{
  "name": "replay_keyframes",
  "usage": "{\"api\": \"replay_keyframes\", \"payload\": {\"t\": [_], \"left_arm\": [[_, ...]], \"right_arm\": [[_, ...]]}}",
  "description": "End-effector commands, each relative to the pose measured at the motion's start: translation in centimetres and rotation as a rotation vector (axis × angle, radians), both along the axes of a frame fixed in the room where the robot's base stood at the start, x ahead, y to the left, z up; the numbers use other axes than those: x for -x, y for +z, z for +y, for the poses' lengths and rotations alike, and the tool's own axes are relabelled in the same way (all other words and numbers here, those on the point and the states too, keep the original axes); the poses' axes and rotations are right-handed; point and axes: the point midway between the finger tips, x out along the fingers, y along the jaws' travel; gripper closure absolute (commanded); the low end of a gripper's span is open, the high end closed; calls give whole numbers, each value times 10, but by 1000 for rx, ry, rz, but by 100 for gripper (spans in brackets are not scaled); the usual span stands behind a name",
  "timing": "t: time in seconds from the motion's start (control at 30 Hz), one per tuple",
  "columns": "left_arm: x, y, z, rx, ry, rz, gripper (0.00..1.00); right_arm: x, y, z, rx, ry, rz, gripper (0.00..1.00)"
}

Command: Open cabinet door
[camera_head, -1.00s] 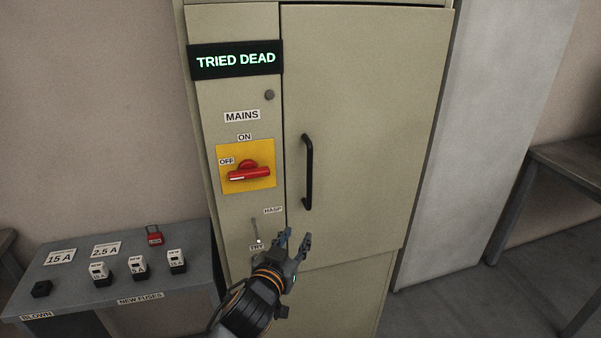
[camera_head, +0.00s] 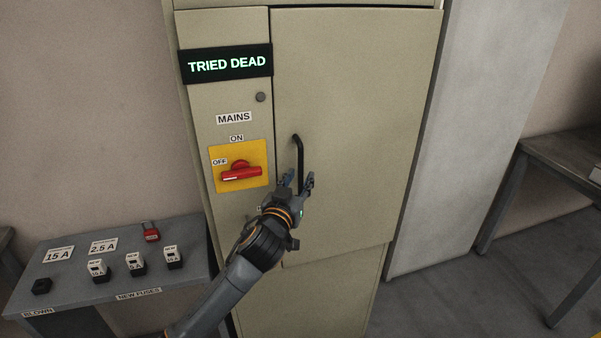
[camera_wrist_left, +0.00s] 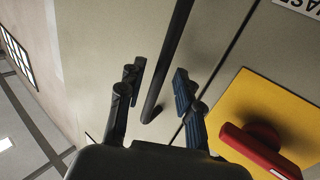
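The beige cabinet door (camera_head: 355,100) is shut. Its black vertical bar handle (camera_head: 299,155) is on the door's left side. My left gripper (camera_head: 297,178) is open at the lower part of the handle, which it partly hides in the head view. In the left wrist view, the handle (camera_wrist_left: 167,60) runs between the two spread fingers of the left gripper (camera_wrist_left: 157,90), with gaps on both sides. My right gripper is not in view.
Left of the door are a red mains switch (camera_head: 241,173) on a yellow plate and a lit "TRIED DEAD" sign (camera_head: 227,63). A grey table (camera_head: 75,275) with fuses and a red padlock (camera_head: 151,232) stands at left. A bench (camera_head: 565,160) stands at right.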

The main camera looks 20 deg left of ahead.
Motion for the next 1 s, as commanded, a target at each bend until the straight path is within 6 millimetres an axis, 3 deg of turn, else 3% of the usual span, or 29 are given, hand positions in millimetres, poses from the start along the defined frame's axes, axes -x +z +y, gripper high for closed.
{"api": "replay_keyframes", "payload": {"t": [0.2,0.47,0.5,0.67,1.0], "left_arm": [[-15,0,0,1,0,1,65],[-16,0,0,1,-1,0,65],[-16,0,0,1,-1,0,68],[-16,0,0,1,-1,0,100],[-16,-1,-1,2,1,1,100]], "right_arm": [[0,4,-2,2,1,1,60],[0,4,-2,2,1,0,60],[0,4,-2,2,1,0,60],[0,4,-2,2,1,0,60],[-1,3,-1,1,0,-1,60]]}}
